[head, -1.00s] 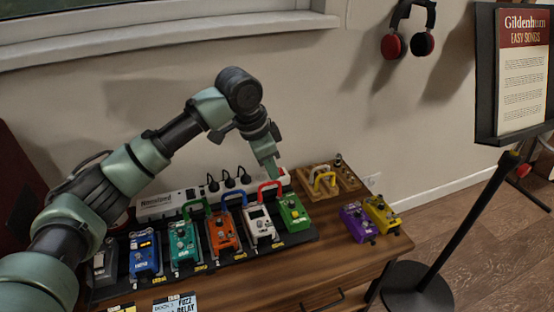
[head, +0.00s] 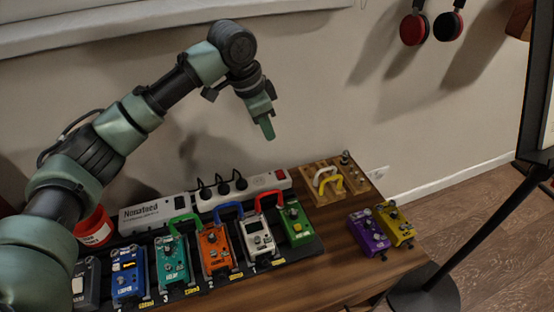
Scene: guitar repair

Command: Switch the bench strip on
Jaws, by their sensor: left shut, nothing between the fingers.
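The bench strip (head: 204,198) is a long white power strip against the wall at the back of the bench. Several black plugs stand in its middle, and a red switch (head: 280,174) sits at its right end. I cannot tell whether the switch is lit. My left gripper (head: 267,129) is shut and empty, pointing down, above the strip's right part and apart from it. My right gripper is not in view.
A pedalboard with several pedals, such as the orange one (head: 217,249), lies in front of the strip, with coloured patch cables arching up. A wooden board (head: 348,179) with cables stands right of the strip. Purple (head: 368,231) and yellow (head: 395,224) pedals sit at the right.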

